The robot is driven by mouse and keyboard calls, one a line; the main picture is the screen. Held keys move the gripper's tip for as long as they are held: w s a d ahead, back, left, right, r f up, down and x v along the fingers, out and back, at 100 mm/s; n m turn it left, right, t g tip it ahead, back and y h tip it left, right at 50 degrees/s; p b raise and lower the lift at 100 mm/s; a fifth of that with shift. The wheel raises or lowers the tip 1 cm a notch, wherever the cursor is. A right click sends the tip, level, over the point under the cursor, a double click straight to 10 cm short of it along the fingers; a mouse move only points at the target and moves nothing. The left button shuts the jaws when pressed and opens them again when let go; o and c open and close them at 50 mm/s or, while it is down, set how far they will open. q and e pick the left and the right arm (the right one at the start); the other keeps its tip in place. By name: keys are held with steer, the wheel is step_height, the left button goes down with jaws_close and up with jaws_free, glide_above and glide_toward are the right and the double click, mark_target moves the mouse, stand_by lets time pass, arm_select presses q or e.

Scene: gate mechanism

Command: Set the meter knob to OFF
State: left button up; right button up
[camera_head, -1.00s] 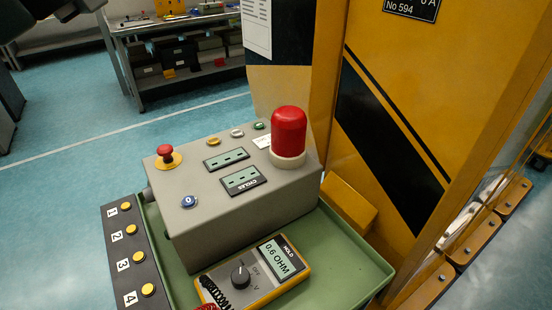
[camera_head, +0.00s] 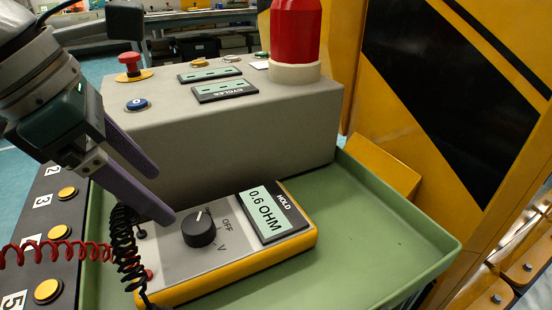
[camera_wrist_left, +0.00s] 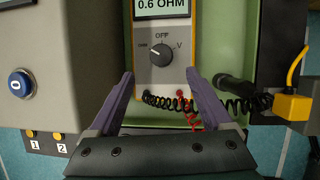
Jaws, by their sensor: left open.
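The meter (camera_head: 170,282), yellow-edged with a grey face, lies in the green tray. Its display (camera_head: 268,212) reads 0.6 OHM. Its black knob (camera_head: 198,230) has a white mark turned away from both the OFF label (camera_head: 227,224) and V. In the left wrist view the knob (camera_wrist_left: 160,55) sits below OFF, its mark toward the upper left. My left gripper (camera_head: 163,196) is open, its purple fingers above the meter's lead end. In the left wrist view its fingertips (camera_wrist_left: 159,73) spread either side of the lower meter, with nothing between them touching the knob. My right gripper is out of view.
A grey control box (camera_head: 230,130) with a red beacon (camera_head: 295,35) and red stop button (camera_head: 130,65) stands behind the meter. Coiled red and black leads (camera_head: 122,240) hang at the meter's left end. The green tray's right side (camera_head: 390,250) is clear.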

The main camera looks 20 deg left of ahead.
mark_target(196, 224)
arm_select(q)
steer(key=b+x, duration=0.1)
steer(key=x, duration=0.7)
steer(key=shift+w+d+f, duration=0.1)
steer(key=shift+d+f, duration=0.1)
steer(key=shift+f, duration=0.1)
jaws_close()
